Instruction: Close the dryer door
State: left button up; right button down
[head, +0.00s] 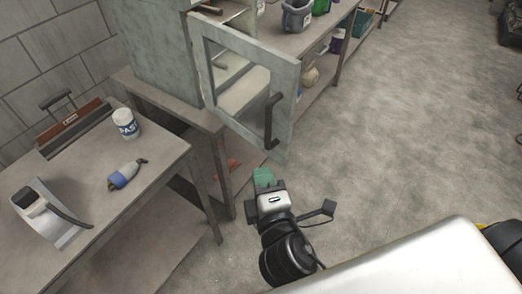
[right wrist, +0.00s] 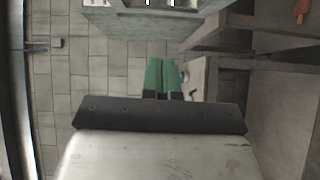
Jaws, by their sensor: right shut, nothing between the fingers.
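The dryer (head: 163,45) is a grey-green cabinet on a bench at the top left of the head view. Its door (head: 285,75) stands open, swung out over the floor side, with a glass window and a dark vertical handle (head: 271,120). My right gripper (head: 264,176) is below the door's lower edge in the picture, apart from the handle as far as I can tell. Its green fingers are together and empty; they also show in the right wrist view (right wrist: 165,76). My left gripper is out of view.
A worktable (head: 160,155) at left holds a white jar (head: 125,123), a blue-white bottle (head: 126,174) and a grey tool (head: 47,213). A shelf bench with buckets (head: 297,15) runs beyond the door. The floor to the right (head: 400,120) is clear.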

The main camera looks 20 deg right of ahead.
jog(key=r, duration=0.2)
jog(key=p, duration=0.4)
send_near(266, 125)
jog(key=w+a+r, duration=0.3)
jog(key=w, duration=0.2)
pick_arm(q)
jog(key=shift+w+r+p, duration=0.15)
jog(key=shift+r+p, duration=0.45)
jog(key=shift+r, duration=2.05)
pick_arm(e)
jog(key=shift+w+d+f, duration=0.1)
jog(key=shift+w+d, duration=0.45)
jog(key=shift+d, duration=0.2)
jog(key=shift+w+d+f, duration=0.1)
jog(key=shift+w+d, duration=0.45)
jog(key=shift+d, duration=0.15)
